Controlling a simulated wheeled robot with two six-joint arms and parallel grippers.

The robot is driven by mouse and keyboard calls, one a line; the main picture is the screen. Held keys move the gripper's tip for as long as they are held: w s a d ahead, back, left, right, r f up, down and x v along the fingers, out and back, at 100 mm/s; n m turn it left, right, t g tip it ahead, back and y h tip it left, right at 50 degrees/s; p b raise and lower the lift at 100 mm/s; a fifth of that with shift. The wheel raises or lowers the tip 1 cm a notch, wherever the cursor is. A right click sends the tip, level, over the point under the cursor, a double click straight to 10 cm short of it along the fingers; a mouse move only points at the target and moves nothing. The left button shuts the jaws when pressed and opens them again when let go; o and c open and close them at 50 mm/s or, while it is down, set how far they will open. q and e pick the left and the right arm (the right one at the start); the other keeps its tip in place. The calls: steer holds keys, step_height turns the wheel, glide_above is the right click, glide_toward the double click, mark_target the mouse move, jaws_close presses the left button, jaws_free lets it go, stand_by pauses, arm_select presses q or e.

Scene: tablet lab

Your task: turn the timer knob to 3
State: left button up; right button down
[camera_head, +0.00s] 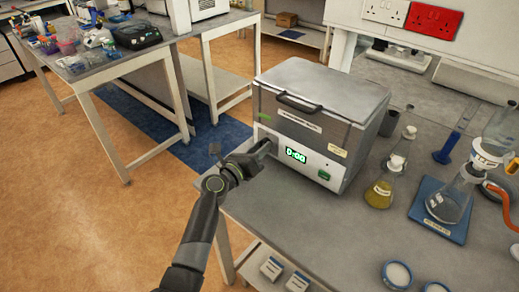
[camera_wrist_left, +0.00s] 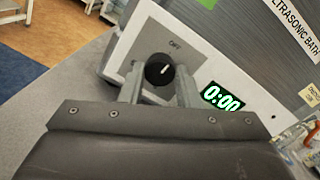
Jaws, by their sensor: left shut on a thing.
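The ultrasonic bath (camera_head: 312,118) is a grey and white box with a closed lid near the left end of the bench. Its green display (camera_head: 296,155) reads 0:00, also in the left wrist view (camera_wrist_left: 221,98). The black timer knob (camera_wrist_left: 159,69) has a white pointer line and sits on a grey plate below the word OFF; the line points up and slightly right. My left gripper (camera_head: 262,148) is at the bath's front; in the left wrist view its fingers (camera_wrist_left: 158,82) stand on both sides of the knob, shut on it. My right gripper is in neither view.
A flask of yellow liquid (camera_head: 384,188) stands right of the bath. A blue stirrer plate (camera_head: 440,222) carries another flask. Round dishes (camera_head: 397,274) lie near the front edge. The bench top (camera_head: 300,215) before the bath is clear.

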arm_select(q)
steer(key=m+b, duration=0.1)
steer(key=m, duration=0.3)
steer(key=shift+f+b, duration=0.15)
steer(key=shift+b, duration=0.15)
steer(key=m+b, duration=0.1)
steer(key=m, duration=0.3)
steer(key=shift+b, duration=0.35)
steer(key=m+b, duration=0.2)
steer(key=m, duration=0.2)
steer(key=shift+f+m+h, duration=0.1)
steer(key=shift+m+h, duration=0.2)
steer(key=shift+h, duration=0.1)
steer(key=m+b, duration=0.2)
steer(key=m, duration=0.1)
steer(key=shift+m, duration=0.4)
steer(key=m+b, duration=0.4)
steer(key=m, duration=0.1)
steer(key=shift+f+m, duration=0.1)
steer(key=shift+m, duration=0.3)
steer(key=m+b, duration=0.1)
steer(key=m, duration=0.1)
steer(key=m+b, duration=0.2)
steer(key=m, duration=0.1)
steer(key=shift+m+g+h, duration=0.3)
steer(key=shift+h, duration=0.1)
steer(key=shift+m+b, duration=0.4)
steer(key=shift+m, duration=0.3)
steer(key=shift+m+b, duration=0.7)
steer(key=shift+m, duration=0.7)
